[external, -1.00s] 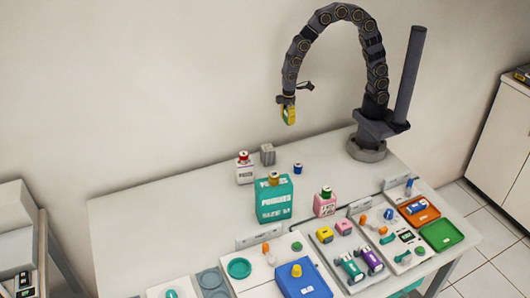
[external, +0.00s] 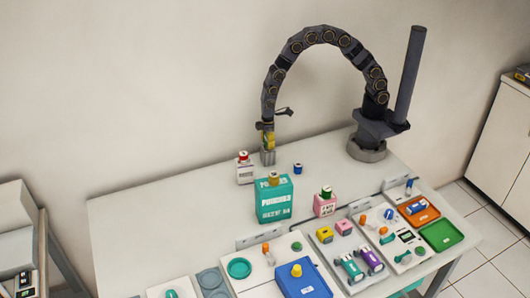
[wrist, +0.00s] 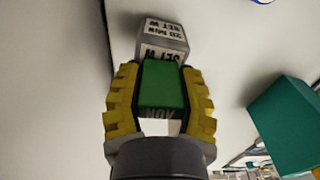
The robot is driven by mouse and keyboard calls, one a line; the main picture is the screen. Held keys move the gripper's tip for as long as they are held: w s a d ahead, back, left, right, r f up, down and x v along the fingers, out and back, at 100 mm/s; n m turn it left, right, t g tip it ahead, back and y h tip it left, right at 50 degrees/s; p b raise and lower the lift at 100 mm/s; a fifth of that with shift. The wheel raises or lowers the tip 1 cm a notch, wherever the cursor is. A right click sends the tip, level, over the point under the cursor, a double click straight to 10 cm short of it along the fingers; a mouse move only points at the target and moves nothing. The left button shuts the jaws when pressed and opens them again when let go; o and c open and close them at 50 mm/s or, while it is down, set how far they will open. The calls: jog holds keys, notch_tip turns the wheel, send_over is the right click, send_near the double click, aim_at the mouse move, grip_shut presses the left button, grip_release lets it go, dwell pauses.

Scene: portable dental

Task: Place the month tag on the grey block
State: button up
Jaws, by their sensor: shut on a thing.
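In the external view, my gripper (external: 267,138) points down right over the grey block (external: 268,158) at the back of the table. The tag is hardly visible there. I cannot tell whether the tag touches the block.
A teal box (external: 274,200) stands in front. Trays and small parts fill the table's front.

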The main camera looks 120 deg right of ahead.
jog(key=shift+f, duration=0.1)
jog(key=o, duration=0.9)
notch_tip(320, 180, up, 12)
jog(key=shift+g, duration=0.9)
jog(key=s+a+r, duration=0.3)
jog(key=s, duration=0.6)
jog(key=s+a+r, duration=0.4)
jog(key=s, duration=0.6)
jog(key=s+a+r, duration=0.3)
jog(key=s, duration=0.6)
jog(key=shift+s+a+r, duration=0.25)
jog(key=shift+r, duration=0.05)
